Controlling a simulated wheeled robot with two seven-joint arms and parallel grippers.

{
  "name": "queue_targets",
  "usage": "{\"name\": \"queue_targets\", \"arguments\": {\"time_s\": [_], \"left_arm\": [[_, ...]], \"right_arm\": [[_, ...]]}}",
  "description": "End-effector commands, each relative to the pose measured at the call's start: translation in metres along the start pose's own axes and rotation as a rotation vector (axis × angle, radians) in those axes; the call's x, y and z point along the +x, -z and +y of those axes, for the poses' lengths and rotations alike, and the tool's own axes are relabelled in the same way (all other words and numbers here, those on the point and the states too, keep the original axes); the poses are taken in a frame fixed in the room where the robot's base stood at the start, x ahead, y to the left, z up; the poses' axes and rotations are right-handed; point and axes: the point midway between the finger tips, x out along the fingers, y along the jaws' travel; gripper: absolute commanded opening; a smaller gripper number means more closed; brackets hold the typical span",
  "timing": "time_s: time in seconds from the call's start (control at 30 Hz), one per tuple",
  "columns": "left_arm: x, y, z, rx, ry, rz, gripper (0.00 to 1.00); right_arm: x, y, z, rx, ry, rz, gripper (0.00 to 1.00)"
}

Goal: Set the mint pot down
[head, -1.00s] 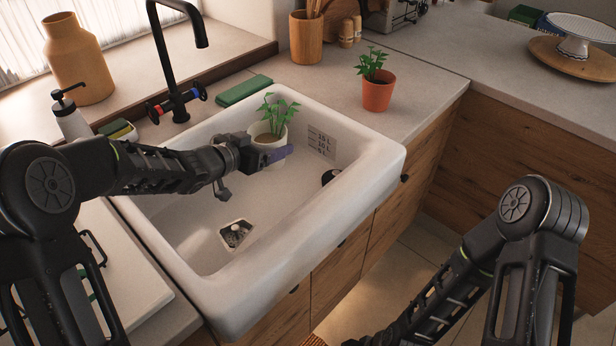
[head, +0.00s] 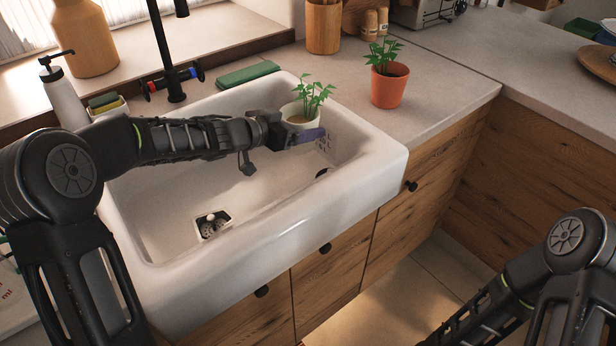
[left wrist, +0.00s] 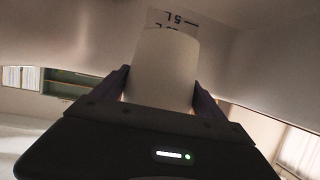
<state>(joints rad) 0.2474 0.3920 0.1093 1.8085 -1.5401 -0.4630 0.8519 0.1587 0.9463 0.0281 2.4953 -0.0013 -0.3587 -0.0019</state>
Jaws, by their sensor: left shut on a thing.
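My left gripper (head: 306,136) is shut on a cream-white pot (head: 299,113) with a green leafy plant (head: 313,96), which I take as the mint pot. It holds the pot upright at the back right of the white sink (head: 165,232). I cannot tell how high the pot is above the sink's bottom. My right gripper is outside the views; only my right arm shows.
A terracotta pot (head: 389,88) with another green plant stands on the counter (head: 435,88) right of the sink. A black faucet (head: 163,50) rises behind the sink. A green sponge-like block (head: 247,74) lies at the back rim. The counter farther right is largely clear.

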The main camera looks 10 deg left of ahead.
Motion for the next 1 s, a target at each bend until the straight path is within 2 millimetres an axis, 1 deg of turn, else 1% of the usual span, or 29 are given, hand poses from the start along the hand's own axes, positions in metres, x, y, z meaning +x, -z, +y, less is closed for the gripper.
{"name": "queue_targets", "arguments": {"time_s": [0.03, 0.17, 0.27, 0.5, 0.6, 0.9, 1.0], "left_arm": [[-0.001, 0.003, 0.0, 0.001, 0.001, 0.004, 0.09], [-0.001, 0.003, 0.0, 0.001, 0.0, 0.004, 0.09], [0.001, -0.001, 0.0, 0.001, 0.0, 0.003, 0.09], [0.013, -0.035, 0.0, -0.001, -0.002, 0.003, 0.09], [0.017, -0.044, 0.001, 0.0, -0.001, 0.004, 0.09], [0.017, -0.044, 0.0, 0.002, -0.001, 0.004, 0.09], [0.018, -0.049, 0.0, 0.0, -0.001, 0.004, 0.09]], "right_arm": [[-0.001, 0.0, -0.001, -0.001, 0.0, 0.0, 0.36], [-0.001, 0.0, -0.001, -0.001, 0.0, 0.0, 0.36], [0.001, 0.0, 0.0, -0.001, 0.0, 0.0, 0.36], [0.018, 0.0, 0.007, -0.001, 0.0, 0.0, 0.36], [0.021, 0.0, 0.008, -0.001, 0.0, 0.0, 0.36], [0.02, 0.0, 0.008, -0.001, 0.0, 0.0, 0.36], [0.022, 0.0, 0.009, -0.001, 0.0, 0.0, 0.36]]}}
